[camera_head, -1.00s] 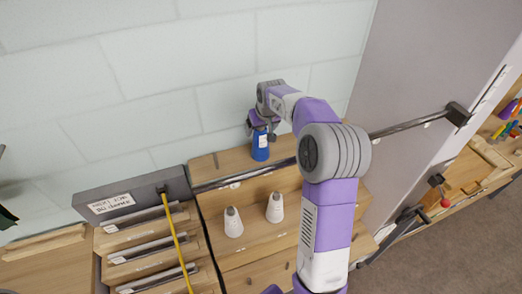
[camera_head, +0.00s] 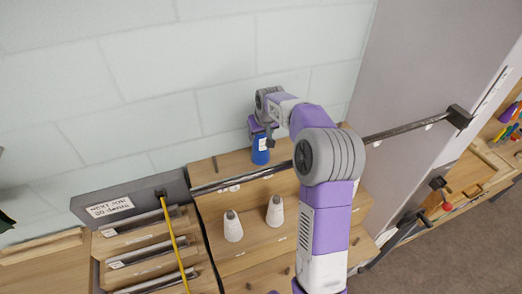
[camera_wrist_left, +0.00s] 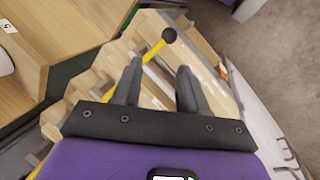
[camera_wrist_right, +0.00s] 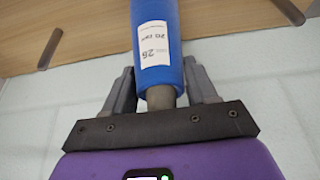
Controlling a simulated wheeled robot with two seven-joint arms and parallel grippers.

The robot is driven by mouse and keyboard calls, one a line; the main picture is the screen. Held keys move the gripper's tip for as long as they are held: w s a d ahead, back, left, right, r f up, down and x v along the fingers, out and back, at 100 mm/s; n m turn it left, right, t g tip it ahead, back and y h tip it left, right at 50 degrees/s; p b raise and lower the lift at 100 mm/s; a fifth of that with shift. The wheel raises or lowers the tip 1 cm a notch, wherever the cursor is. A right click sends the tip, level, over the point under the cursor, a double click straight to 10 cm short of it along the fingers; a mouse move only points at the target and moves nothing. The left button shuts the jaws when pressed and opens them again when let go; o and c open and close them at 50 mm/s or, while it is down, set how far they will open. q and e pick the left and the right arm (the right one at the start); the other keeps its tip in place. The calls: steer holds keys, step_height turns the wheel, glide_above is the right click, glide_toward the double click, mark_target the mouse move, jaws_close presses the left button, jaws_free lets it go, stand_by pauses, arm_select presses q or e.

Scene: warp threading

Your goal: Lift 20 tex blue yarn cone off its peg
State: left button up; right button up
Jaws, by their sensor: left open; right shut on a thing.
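Two white cones (camera_head: 233,227) (camera_head: 275,211) stand on the lower step. A dark bar (camera_head: 400,132) crosses in front of the blue cone. Bare pegs (camera_wrist_right: 48,50) stick out of the shelf. A yellow rod (camera_head: 172,235) and trays are left. The wall is close behind.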

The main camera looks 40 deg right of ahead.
step_height(320, 180, up, 11)
steer(key=p, duration=0.4)
stand_by(0.9)
steer(key=shift+a, duration=0.1)
